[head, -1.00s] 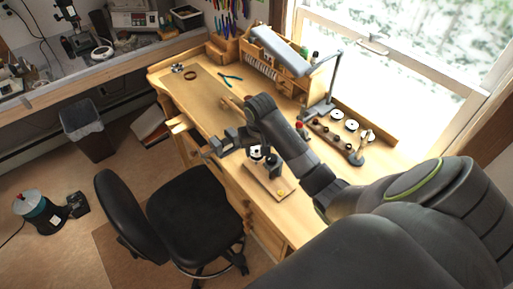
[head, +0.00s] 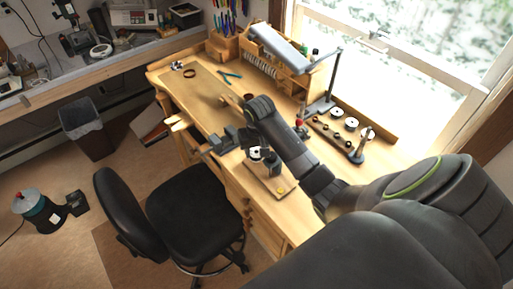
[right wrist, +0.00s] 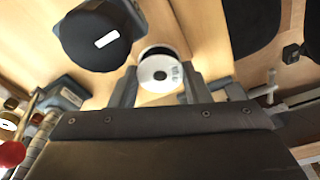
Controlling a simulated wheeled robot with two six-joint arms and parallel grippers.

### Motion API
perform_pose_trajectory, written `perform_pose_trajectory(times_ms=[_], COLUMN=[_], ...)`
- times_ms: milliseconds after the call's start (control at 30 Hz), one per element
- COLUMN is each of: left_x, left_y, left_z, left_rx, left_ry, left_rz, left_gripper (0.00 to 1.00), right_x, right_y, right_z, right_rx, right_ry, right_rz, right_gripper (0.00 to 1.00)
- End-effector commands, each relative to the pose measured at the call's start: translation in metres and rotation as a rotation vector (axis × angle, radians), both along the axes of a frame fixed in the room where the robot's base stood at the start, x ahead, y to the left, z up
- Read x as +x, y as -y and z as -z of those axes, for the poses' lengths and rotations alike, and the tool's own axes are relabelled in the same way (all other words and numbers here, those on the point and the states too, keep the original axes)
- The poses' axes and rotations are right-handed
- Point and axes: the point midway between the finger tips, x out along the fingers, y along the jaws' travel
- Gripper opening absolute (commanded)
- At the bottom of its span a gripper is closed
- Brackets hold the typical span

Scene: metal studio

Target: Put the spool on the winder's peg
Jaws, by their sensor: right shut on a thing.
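The spool (right wrist: 162,72) has a white labelled flange and a dark middle. It sits between the fingers of my right gripper (right wrist: 158,88), which is shut on it. In the head view the spool (head: 255,154) is just below my right gripper (head: 240,146). The winder (head: 268,188) is a small wooden board at the bench's front edge with a dark round unit (head: 272,164). That unit, with a white label, shows close beside the spool in the right wrist view (right wrist: 95,40). The peg is hidden, so I cannot tell whether the spool is around it. My left gripper is not in view.
Pliers (head: 230,74) lie farther back. A black chair (head: 195,215) stands against the bench front.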

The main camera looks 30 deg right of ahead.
Motion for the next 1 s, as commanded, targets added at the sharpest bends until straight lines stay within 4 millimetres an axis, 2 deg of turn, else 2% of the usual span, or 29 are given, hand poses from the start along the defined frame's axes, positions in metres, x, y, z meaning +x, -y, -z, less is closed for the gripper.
perform_pose_trajectory(times_ms=[1000], left_x=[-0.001], left_y=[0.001], left_z=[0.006], left_rx=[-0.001], left_ry=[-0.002], left_rz=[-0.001], left_gripper=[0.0], right_x=[0.0], right_y=[0.0], right_z=[0.025], right_rx=[0.0], right_ry=[0.0], right_rz=[0.0], right_gripper=[0.2])
